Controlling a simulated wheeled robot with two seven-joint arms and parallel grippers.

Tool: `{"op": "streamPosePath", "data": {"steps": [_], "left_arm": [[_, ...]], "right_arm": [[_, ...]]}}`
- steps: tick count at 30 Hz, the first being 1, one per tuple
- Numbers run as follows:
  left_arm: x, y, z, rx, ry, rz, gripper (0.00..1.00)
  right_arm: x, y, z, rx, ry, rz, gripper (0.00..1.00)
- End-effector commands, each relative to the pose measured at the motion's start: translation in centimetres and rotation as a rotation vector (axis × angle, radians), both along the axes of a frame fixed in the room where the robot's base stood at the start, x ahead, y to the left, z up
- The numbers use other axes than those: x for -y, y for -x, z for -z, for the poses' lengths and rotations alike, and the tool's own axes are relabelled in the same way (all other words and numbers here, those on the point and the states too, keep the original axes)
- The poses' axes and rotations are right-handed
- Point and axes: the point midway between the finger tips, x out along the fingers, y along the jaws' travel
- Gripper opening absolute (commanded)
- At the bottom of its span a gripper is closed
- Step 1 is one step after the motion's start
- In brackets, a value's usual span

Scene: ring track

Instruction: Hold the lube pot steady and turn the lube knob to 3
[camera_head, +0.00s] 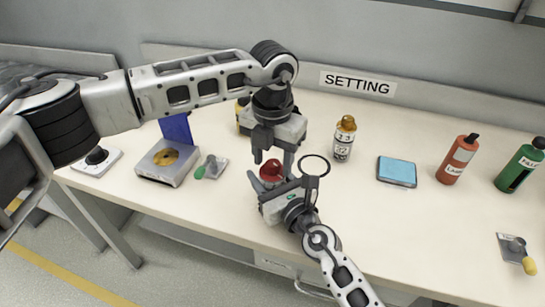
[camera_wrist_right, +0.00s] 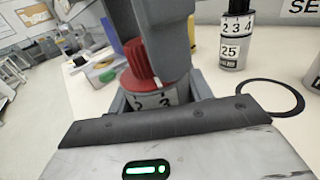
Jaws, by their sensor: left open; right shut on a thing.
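The lube pot has a red ribbed knob (camera_head: 271,170) on a pale body with numbers. In the right wrist view the red knob (camera_wrist_right: 140,62) sits above the body (camera_wrist_right: 155,98), where a 3 is readable; I cannot tell the exact setting. My right gripper (camera_head: 276,184) is shut on the pot's body, which is mostly hidden between its fingers. My left gripper (camera_head: 273,157) is open and points down just above the knob, its fingers to either side. In the right wrist view its grey fingers rise behind and beside the knob; contact is unclear.
A black ring (camera_head: 314,165) lies right of the pot. A grey box (camera_head: 168,164) and green-handled tool (camera_head: 208,167) lie left. The table front edge is close.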

Motion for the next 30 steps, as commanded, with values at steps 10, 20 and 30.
{"op": "streamPosePath", "data": {"steps": [10, 20, 30], "left_arm": [[0.0, -0.1, -6.5, 0.006, 0.002, 0.000, 0.49], [0.0, 0.0, -11.3, 0.003, 0.001, -0.001, 0.49], [0.0, 0.0, -11.8, 0.001, 0.002, 0.000, 0.49]], "right_arm": [[0.0, 0.0, 0.1, -0.001, 0.002, 0.000, 0.23], [0.0, 0.0, 0.1, -0.001, 0.002, -0.001, 0.23], [0.0, 0.0, 0.1, -0.002, 0.001, -0.001, 0.23]]}}
